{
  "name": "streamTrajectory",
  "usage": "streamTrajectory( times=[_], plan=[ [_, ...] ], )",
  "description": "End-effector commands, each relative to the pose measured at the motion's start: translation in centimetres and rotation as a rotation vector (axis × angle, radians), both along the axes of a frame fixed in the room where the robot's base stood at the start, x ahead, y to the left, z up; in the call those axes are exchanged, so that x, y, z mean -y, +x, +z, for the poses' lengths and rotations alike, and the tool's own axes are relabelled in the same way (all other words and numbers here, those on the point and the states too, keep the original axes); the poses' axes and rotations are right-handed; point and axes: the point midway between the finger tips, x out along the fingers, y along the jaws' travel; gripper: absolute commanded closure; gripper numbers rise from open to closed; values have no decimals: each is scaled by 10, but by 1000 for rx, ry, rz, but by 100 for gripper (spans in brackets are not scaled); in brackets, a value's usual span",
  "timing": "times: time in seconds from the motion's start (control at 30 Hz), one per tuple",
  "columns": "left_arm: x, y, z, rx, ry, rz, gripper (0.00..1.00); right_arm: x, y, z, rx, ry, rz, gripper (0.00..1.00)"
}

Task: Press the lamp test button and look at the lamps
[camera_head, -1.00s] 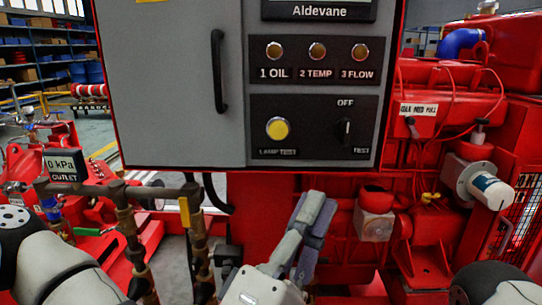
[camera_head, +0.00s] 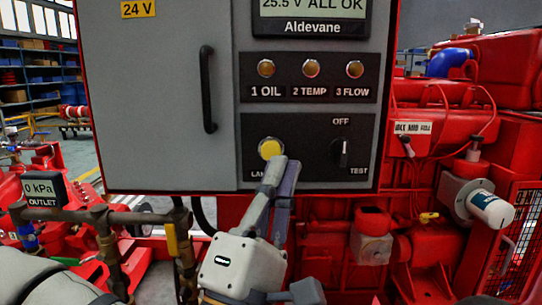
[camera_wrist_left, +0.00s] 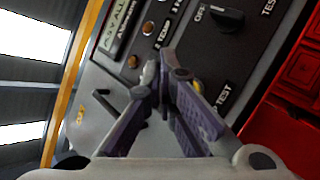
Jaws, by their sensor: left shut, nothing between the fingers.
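The yellow lamp test button (camera_head: 270,149) sits at the lower left of the black switch panel. Its label is partly hidden by my left gripper (camera_head: 281,162). That gripper is shut and empty, its tips just below and right of the button; I cannot tell whether they touch it. In the left wrist view the closed fingertips (camera_wrist_left: 163,58) reach toward the panel, and a bit of yellow shows beside them. The lamps 1 OIL (camera_head: 266,68), 2 TEMP (camera_head: 311,68) and 3 FLOW (camera_head: 355,69) look dull amber, with no clear glow. My right gripper is out of view.
A rotary switch (camera_head: 340,152) marked OFF and TEST is right of the button. The display (camera_head: 313,14) reads "25.5 V ALL OK". A black door handle (camera_head: 207,90) stands out at left. Pipes (camera_head: 105,235) and an outlet gauge (camera_head: 42,192) are lower left.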

Motion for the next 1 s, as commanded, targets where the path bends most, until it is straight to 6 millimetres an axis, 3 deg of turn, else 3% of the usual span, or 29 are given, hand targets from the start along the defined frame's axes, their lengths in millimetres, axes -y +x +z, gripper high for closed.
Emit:
streamTrajectory(
  times=[0.1,0.33,1.0],
  plan=[
    [-1,19,-3,-3,0,4,100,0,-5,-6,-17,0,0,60],
    [0,39,-1,-1,-1,1,100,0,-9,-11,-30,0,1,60],
    [0,42,0,-1,0,-1,100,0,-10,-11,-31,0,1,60]
  ],
)
